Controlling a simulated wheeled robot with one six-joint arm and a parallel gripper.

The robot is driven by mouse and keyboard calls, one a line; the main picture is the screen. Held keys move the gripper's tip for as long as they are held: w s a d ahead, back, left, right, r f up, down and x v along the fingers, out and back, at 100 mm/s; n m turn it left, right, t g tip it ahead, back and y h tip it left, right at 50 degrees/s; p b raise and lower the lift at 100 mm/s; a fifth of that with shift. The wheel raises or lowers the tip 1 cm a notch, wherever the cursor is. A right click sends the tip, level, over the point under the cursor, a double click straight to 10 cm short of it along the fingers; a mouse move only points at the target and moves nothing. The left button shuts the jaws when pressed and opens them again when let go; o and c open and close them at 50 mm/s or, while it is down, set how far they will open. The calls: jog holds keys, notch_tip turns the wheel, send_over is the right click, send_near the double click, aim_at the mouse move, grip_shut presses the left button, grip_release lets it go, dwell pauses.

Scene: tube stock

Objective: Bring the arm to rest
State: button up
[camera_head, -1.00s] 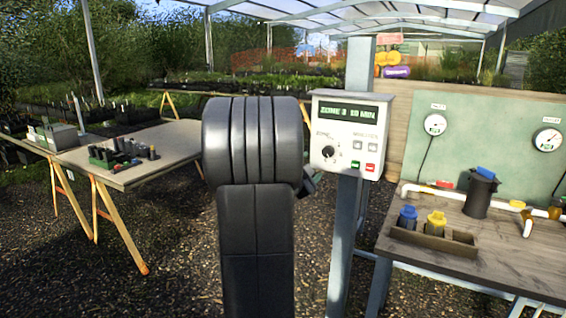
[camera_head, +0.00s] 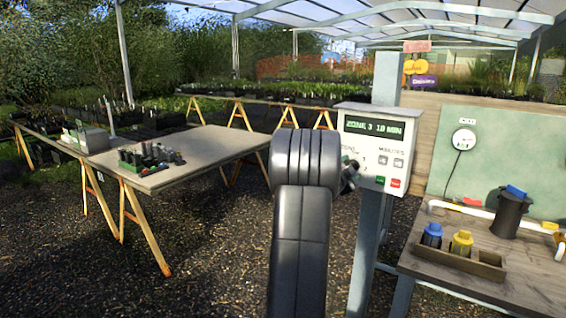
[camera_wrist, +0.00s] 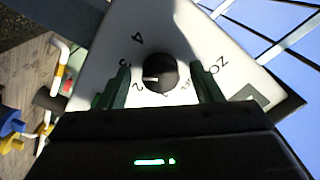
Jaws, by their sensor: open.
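My arm rises in the middle of the head view, in front of the left part of a white control box. My gripper (camera_wrist: 163,92) shows in the wrist view with its two dark green fingers spread apart and nothing between them that it grips. The box's black round knob (camera_wrist: 160,73) appears between and beyond the fingertips; I cannot tell how far off it is. In the head view the control box (camera_head: 378,145) reads "ZONE 3 10 MIN" on its display (camera_head: 374,128). The gripper's tip (camera_head: 350,176) is mostly hidden there by my arm, close to the box front.
The box stands on a grey-blue post (camera_head: 369,245). A right-hand bench (camera_head: 540,265) holds a wooden tray (camera_head: 455,262) with blue-topped and yellow-topped parts and a black canister (camera_head: 508,215). A left table (camera_head: 200,150) carries tube-like items (camera_head: 148,157). Gravel floor lies open between them.

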jog(key=s+a+n+p, duration=0.3)
jog(key=s+a+n, duration=0.2)
jog(key=s+n, duration=0.3)
jog(key=shift+s+a+n, duration=0.3)
jog(key=shift+a+n, duration=0.05)
jog(key=shift+n, duration=0.65)
dwell(1.7)
